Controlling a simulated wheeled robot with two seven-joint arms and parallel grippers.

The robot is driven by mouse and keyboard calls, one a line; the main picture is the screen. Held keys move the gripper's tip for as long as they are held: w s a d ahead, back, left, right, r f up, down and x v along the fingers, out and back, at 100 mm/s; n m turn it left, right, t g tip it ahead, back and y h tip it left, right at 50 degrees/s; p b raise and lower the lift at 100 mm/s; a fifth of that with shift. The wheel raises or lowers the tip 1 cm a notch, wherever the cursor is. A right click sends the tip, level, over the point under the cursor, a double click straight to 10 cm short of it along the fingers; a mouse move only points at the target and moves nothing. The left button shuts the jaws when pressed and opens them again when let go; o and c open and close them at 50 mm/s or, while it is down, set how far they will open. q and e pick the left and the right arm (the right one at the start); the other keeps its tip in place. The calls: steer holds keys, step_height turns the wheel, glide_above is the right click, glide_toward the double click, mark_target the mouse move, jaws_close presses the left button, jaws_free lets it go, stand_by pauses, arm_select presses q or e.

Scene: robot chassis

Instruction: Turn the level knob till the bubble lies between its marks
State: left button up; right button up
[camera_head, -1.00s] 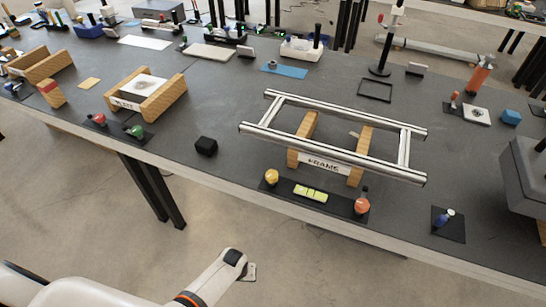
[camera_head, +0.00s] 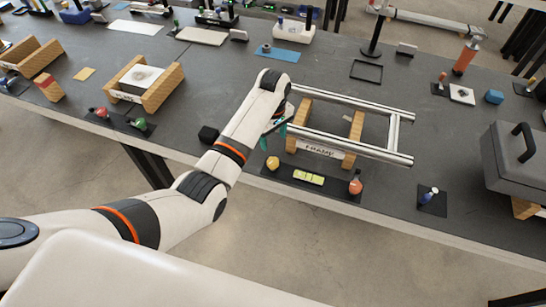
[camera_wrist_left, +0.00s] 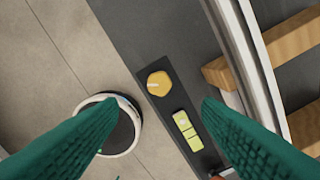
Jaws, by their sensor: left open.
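A yellow knob (camera_head: 272,163) with a white pointer line sits at the left end of a black strip (camera_head: 325,186) along the table's front edge. It also shows in the left wrist view (camera_wrist_left: 158,83). Beside it is a yellow-green level vial (camera_head: 308,177) with dark marks, also in the left wrist view (camera_wrist_left: 188,131). A paler spot, possibly the bubble, shows towards the vial's knob end; its exact place is unclear. An orange-red knob (camera_head: 355,186) stands at the strip's right end. My left gripper (camera_wrist_left: 160,106) is open and empty above the yellow knob, its teal fingers apart. My right gripper is out of view.
A metal rail frame (camera_head: 350,125) rests on wooden blocks behind the strip. Red and green knobs (camera_head: 139,124) stand further left. A grey case (camera_head: 515,155) stands at right.

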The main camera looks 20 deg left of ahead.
mark_target(273, 161)
arm_select(q)
step_height(273, 161, down, 10)
steer(key=shift+f+b, duration=0.25)
steer(key=shift+b, duration=0.05)
steer(key=shift+f, duration=0.45)
steer(key=c, duration=1)
